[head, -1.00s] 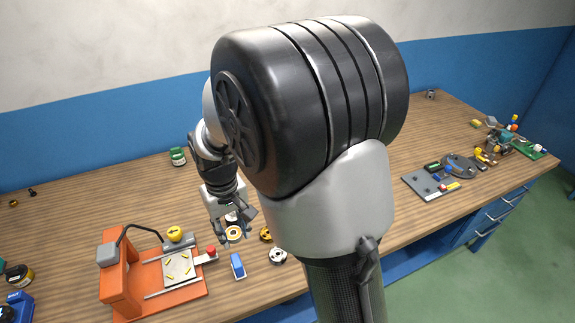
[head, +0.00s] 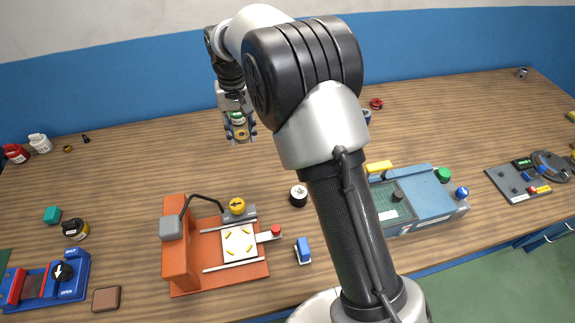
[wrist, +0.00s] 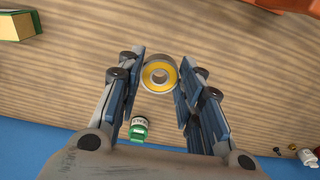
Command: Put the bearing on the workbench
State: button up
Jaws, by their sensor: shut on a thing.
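My gripper (head: 240,135) is shut on the bearing (head: 241,133), a round ring with a yellow-gold face and grey rim. In the wrist view the bearing (wrist: 160,64) sits between the fingertips (wrist: 160,76), its flat face toward the camera. The wooden workbench (head: 150,165) spreads under the gripper, which is toward the back of the bench. I cannot tell how far the bearing is above the bench top.
A green jar (wrist: 138,130) stands close behind the gripper. An orange fixture (head: 180,240), a black-and-white cylinder (head: 298,195) and a blue-grey device (head: 425,200) are nearer the front. Bench left of the gripper is largely clear.

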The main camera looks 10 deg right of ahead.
aim_at(250, 181)
notch_tip(250, 181, down, 20)
jog(key=b, duration=0.6)
jog(key=shift+f, duration=0.2)
jog(key=o, duration=1.1)
jog(key=shift+r, duration=0.1)
jog(key=shift+c, duration=0.2)
notch_tip(250, 181, up, 12)
jog(key=p, duration=0.4)
jog(key=shift+r, duration=0.25)
